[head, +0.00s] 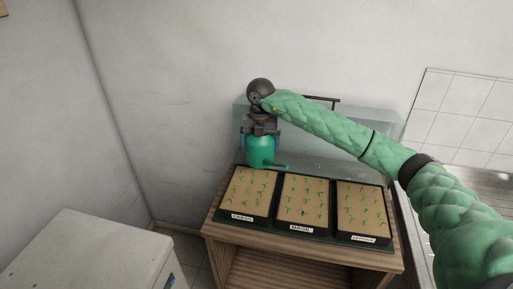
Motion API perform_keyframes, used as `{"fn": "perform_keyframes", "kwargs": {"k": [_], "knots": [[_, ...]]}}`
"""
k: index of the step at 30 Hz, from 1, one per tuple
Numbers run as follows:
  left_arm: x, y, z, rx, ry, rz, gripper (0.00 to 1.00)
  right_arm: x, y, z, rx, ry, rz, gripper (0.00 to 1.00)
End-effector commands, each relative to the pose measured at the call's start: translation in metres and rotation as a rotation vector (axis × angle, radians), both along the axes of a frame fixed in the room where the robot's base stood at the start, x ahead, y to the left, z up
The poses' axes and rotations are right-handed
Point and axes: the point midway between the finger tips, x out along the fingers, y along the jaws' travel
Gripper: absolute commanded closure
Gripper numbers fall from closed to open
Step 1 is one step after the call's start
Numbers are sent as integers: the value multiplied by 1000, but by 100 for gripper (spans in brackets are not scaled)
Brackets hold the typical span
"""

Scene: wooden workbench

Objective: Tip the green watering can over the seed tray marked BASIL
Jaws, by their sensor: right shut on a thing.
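The green watering can (260,151) is at the back of the workbench, behind the left seed tray, with its spout pointing right. It looks upright. My right gripper (261,133) is shut on the watering can from above, and its fingers partly hide the can's top. I cannot tell whether the can's base touches the bench. The seed tray marked BASIL (302,219) is the middle of three, with small green seedlings in brown soil. The can is behind and to the left of it. My left gripper is not in view.
The tray marked CRESS (242,217) stands left of BASIL and the tray marked LETTUCE (363,238) stands right. They sit close together on the wooden workbench (307,256). A glass-like panel (317,164) stands behind. A white cabinet (92,252) is at lower left.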

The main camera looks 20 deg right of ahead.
Motion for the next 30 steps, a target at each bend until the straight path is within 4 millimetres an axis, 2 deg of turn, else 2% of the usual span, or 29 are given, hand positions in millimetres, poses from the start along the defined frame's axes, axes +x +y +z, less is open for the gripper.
{"fn": "perform_keyframes", "kwargs": {"k": [5, 15, 22, 30], "knots": [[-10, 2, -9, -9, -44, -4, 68, 6, -6, 0, 2, -1, 201, 65], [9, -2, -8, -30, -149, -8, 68, 8, -7, 0, 1, -1, 559, 65], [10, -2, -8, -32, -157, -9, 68, 8, -7, -1, 1, -1, 664, 65], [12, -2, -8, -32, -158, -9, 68, 7, -6, -9, 2, -1, 675, 65]]}}
